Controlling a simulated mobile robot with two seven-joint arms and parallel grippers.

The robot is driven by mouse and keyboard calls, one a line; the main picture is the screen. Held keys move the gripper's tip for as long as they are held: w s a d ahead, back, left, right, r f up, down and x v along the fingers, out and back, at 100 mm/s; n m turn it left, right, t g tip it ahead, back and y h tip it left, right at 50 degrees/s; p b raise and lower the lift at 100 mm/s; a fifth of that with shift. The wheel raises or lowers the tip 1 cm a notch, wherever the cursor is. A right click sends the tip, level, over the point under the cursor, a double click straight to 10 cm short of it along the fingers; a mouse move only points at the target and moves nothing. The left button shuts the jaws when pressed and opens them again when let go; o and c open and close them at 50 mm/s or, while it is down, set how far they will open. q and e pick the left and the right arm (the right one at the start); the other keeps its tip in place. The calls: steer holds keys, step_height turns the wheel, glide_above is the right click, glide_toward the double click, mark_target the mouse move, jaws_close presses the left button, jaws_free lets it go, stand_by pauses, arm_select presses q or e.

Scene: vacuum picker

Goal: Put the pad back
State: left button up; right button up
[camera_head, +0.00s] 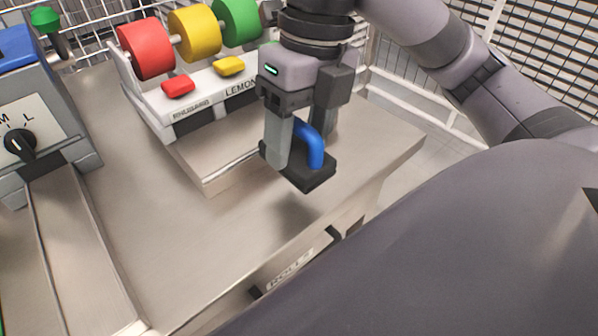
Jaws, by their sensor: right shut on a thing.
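The pad is a dark, flat block (312,181) with a blue arched handle (315,146) on top. My right gripper (300,150) comes down from above and is shut on the pad by its blue handle. The pad hangs above the steel table (230,240), with a soft shadow on the tabletop below it. Part of the handle is hidden behind the near finger. My left gripper does not show.
A label dispenser (170,100) with red, yellow and green rolls stands behind, marked LEMON, with a raised steel block (205,180) in front. Wire mesh (540,50) encloses the back right. The front tabletop is clear.

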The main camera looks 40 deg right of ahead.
mark_target(299, 169)
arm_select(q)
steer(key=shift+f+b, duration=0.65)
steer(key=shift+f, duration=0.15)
arm_select(e)
steer(key=shift+f, duration=2.7)
steer(key=shift+f, duration=0.15)
steer(key=o, duration=0.9)
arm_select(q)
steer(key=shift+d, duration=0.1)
arm_select(e)
steer(key=shift+o, duration=0.2)
steer(key=r+p, duration=0.1)
steer(key=r, duration=0.2)
steer(key=d+r+p, duration=0.1)
steer(key=r, duration=0.3)
steer(key=r+p, duration=0.2)
steer(key=r, duration=0.2)
steer(key=shift+w+d+r, duration=0.1)
steer(key=shift+d+r, duration=0.05)
steer(key=shift+d, duration=0.2)
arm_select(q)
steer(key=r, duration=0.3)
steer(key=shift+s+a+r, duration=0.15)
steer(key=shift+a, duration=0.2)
arm_select(e)
steer(key=shift+d+r, duration=0.1)
steer(key=shift+r, duration=0.35)
